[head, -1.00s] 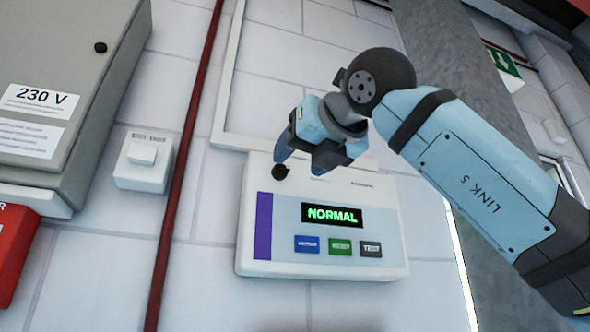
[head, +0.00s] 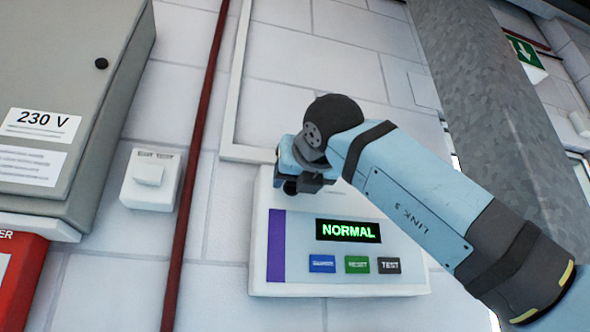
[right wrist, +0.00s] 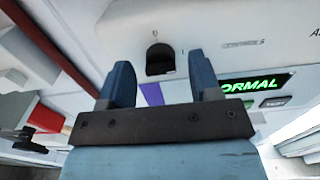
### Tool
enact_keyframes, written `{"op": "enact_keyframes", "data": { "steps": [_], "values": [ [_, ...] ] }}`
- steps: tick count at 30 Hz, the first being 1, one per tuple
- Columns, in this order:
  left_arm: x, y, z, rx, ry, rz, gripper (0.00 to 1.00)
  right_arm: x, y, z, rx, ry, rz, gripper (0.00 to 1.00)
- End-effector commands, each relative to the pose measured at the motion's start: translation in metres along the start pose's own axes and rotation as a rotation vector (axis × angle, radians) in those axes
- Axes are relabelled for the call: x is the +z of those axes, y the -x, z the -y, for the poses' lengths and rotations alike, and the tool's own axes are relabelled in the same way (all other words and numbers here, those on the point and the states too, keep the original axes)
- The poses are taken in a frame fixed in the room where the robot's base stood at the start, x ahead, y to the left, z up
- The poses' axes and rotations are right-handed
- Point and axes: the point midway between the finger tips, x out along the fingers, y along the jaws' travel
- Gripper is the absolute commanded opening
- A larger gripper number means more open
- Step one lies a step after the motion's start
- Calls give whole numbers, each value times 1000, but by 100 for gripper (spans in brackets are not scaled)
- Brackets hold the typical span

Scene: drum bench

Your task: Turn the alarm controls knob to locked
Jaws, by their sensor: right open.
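The alarm panel (head: 345,283) is a white wall box with a purple stripe, a green NORMAL display (head: 348,230) and blue, green and black buttons. Its black knob (right wrist: 160,58) shows in the right wrist view, at the panel's upper part. In the head view my right gripper (head: 300,178) is in front of the panel's upper left and largely covers the knob area. In the right wrist view the open blue fingers (right wrist: 160,72) stand on either side of the knob in the picture. I cannot tell whether they touch it. My left gripper is not in view.
A grey 230 V cabinet (head: 75,90) and a white wall switch (head: 150,180) are at the left. A dark red pipe (head: 196,140) runs down the wall between the switch and the panel. A grey column (head: 480,100) stands at the right.

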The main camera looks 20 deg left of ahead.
Motion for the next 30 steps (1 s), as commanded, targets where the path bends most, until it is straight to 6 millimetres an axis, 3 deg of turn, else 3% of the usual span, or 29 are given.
{"op": "enact_keyframes", "data": {
  "steps": [5,13,14,20,30],
  "values": [
    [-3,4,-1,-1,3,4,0,0,-12,0,0,-1,-1,58],
    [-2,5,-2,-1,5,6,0,0,-14,0,1,0,0,58],
    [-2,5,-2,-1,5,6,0,0,-14,0,1,0,1,55],
    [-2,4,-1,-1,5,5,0,0,-14,0,1,0,1,10],
    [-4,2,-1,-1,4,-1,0,0,-14,0,-1,40,2,10]
  ]
}}
